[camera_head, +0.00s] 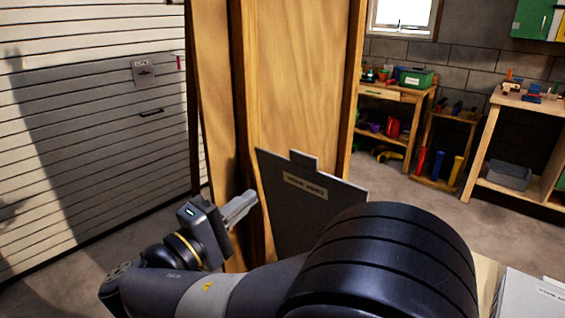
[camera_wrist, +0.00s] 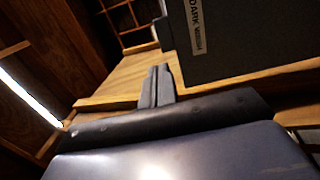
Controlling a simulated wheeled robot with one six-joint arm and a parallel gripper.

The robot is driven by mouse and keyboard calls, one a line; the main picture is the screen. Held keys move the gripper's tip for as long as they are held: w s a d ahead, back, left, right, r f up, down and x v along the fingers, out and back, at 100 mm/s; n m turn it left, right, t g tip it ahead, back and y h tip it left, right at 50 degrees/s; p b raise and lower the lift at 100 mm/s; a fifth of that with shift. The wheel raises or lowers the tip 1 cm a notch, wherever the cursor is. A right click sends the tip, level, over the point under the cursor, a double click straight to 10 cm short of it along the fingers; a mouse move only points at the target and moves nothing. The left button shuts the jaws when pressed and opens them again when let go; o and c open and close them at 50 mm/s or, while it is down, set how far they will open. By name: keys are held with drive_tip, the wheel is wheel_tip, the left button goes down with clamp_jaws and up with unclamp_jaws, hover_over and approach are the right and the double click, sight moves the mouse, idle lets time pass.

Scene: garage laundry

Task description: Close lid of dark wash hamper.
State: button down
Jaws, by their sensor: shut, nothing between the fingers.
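The dark wash hamper's grey lid (camera_head: 300,220) stands raised, nearly upright, in front of a wooden panel in the head view. It has a small tab on its top edge and a label strip. In the wrist view the lid (camera_wrist: 250,45) fills the upper right, with its "DARK" label readable. My gripper (camera_head: 250,201) is shut and empty, just left of the lid's left edge. In the wrist view its closed fingers (camera_wrist: 157,80) point toward the lid's side; whether they touch it I cannot tell. The hamper's body is hidden behind my arm.
A tall wooden panel (camera_head: 292,90) stands right behind the lid. A pale labelled lid or box (camera_head: 532,298) sits at the lower right. A slatted garage door (camera_head: 90,130) is at left, and shelves with tools (camera_head: 395,95) stand at the back right. Open floor lies between.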

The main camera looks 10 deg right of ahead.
sight(302, 157)
drive_tip(key=x, duration=1.3)
drive_tip(key=shift+d+p, duration=0.2)
drive_tip(key=shift+p, duration=0.15)
